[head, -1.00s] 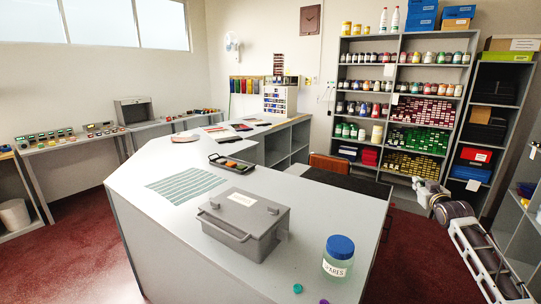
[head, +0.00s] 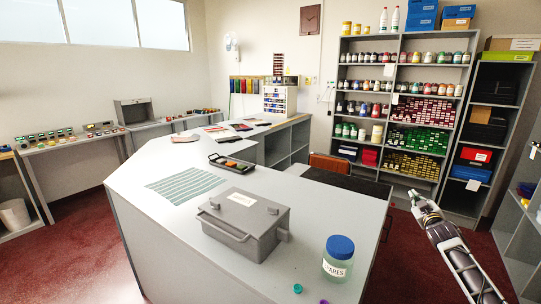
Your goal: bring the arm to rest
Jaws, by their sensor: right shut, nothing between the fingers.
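My right gripper (head: 424,204) is at the right side of the head view, at the end of my right arm, which comes in from the lower right. It is shut and empty. It hangs over the red floor, to the right of the grey counter (head: 150,240) and apart from it. My left gripper is not in view.
On the counter stand a grey lidded metal box (head: 243,222), a jar with a blue lid (head: 338,259), a black tray (head: 232,163) and a striped green sheet (head: 186,185). Small caps (head: 298,288) lie near the front edge. Full shelves (head: 391,80) stand behind.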

